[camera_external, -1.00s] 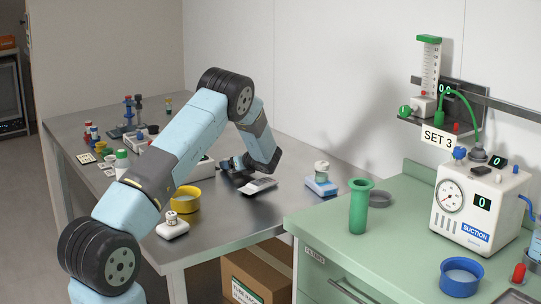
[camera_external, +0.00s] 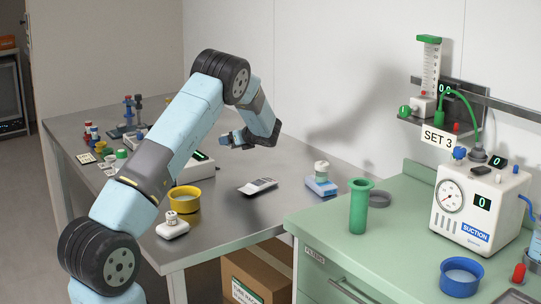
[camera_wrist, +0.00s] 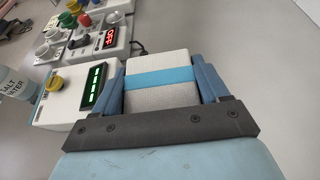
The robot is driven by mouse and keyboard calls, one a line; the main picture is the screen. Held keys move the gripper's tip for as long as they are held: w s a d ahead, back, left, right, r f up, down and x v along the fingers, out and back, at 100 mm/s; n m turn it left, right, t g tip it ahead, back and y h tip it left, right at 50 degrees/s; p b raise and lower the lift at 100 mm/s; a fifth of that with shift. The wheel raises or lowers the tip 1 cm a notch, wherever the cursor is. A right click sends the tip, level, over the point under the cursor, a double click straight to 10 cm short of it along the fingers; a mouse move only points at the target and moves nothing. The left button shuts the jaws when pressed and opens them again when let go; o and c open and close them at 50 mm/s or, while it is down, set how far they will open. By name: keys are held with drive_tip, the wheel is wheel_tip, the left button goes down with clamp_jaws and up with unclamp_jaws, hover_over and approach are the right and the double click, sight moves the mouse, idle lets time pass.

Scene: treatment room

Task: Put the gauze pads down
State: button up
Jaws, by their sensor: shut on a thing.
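The gauze pads (camera_wrist: 160,98) are a white, textured block with a blue band around it. In the wrist view, my gripper (camera_wrist: 161,82) is shut on them, with one blue finger on each side. In the external view, my gripper (camera_external: 236,139) is over the far part of the steel table (camera_external: 225,232). The gauze pads are hard to make out there. I cannot tell from these views how high they are above the surface.
A white device with a green display (camera_wrist: 95,86) is close left of my gripper. A flat packet (camera_external: 258,186), a yellow bowl (camera_external: 185,202) and a blue-and-white item (camera_external: 321,181) stand on the table. A green cup (camera_external: 360,207) is on the counter. Free tabletop lies around the packet.

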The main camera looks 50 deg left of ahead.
drive_tip(key=shift+d+r, duration=0.1)
drive_tip(key=shift+r, duration=0.35)
drive_tip(key=s+d, duration=0.2)
drive_tip(key=d, duration=0.4)
drive_tip(key=s+d+f, duration=0.1)
drive_tip(key=s+d, duration=0.1)
drive_tip(key=d, duration=0.4)
drive_tip(key=s+d+f, duration=0.1)
drive_tip(key=s+d, duration=0.2)
drive_tip(key=d, duration=0.3)
drive_tip(key=shift+s+d, duration=0.1)
drive_tip(key=shift+d, duration=0.3)
drive_tip(key=s+d, duration=0.7)
drive_tip(key=d, duration=0.2)
hover_over(232, 227)
drive_tip(key=shift+f, duration=3.9)
